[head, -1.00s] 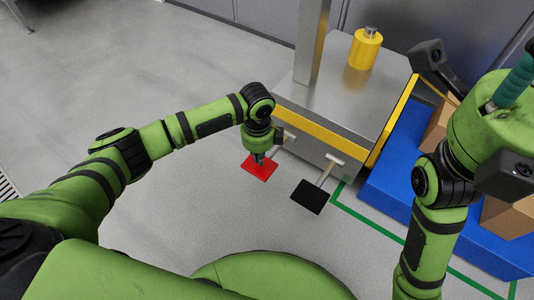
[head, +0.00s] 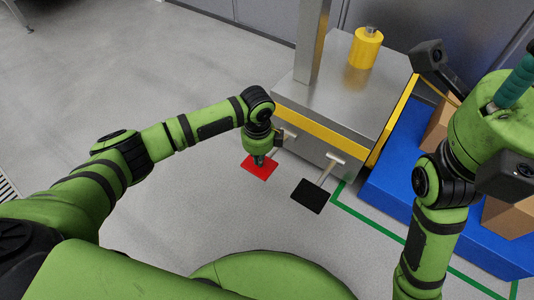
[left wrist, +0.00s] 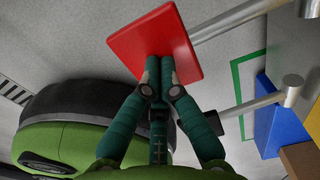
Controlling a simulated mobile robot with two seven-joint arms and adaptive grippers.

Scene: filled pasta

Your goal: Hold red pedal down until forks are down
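The red pedal (head: 260,167) is a flat square plate on a metal rod at the front of the steel machine (head: 350,95). My left gripper (head: 258,160) points down with its fingertips at the pedal's surface. In the left wrist view the fingers (left wrist: 159,66) are closed together over the near part of the red plate (left wrist: 150,35), with nothing between them; they appear to touch it. A black pedal (head: 310,196) is to the right of the red one. The forks cannot be made out.
A yellow cylinder (head: 365,48) stands on the machine. To the right, a blue pallet (head: 385,185) carries cardboard boxes (head: 510,217). A green line (head: 375,225) marks the floor. The grey floor to the left is clear.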

